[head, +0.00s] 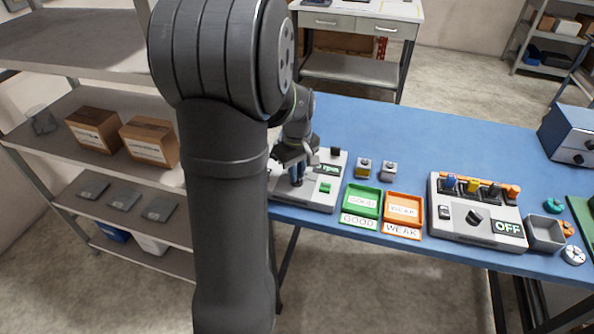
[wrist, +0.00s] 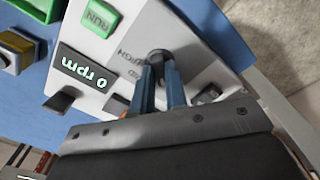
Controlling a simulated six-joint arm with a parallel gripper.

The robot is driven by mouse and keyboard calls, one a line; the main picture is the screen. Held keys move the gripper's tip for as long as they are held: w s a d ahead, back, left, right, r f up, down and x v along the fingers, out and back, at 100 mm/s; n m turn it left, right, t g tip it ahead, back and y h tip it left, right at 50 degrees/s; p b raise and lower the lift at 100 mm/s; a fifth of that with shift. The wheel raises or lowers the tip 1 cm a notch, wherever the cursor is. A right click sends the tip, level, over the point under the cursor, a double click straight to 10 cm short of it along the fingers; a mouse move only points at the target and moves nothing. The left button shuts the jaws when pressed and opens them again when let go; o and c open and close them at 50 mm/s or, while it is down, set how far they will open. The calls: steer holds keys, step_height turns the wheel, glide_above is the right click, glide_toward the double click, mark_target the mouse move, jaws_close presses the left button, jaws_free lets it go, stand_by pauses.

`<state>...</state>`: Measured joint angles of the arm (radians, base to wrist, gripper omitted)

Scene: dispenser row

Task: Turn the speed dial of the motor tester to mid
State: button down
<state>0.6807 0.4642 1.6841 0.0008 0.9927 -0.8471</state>
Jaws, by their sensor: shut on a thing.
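The motor tester (head: 313,197) is a light grey box at the left end of the blue bench. In the wrist view its display (wrist: 82,68) reads 0 rpm, beside a green RUN button (wrist: 101,17). The speed dial (wrist: 159,56) is a dark round knob, with the word HIGH printed near it. My gripper (wrist: 161,72) reaches down over the panel, its two blue-sided fingers shut on the dial. The fingers hide part of the dial and the other labels, so I cannot tell its setting. In the head view my gripper (head: 297,178) covers the dial.
A green GOOD tray (head: 378,193) and an orange WEAK tray (head: 420,200) lie right of the tester, with two small motor-like blocks behind. Farther right stands a grey device (head: 453,227) reading OFF.

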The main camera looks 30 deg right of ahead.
steer(key=m, duration=1.4)
steer(key=shift+m, duration=0.4)
stand_by(0.4)
steer(key=c, duration=1.4)
jaws_free()
steer(key=shift+c, duration=0.2)
step_height(320, 180, up, 18)
steer(key=shift+f, duration=0.25)
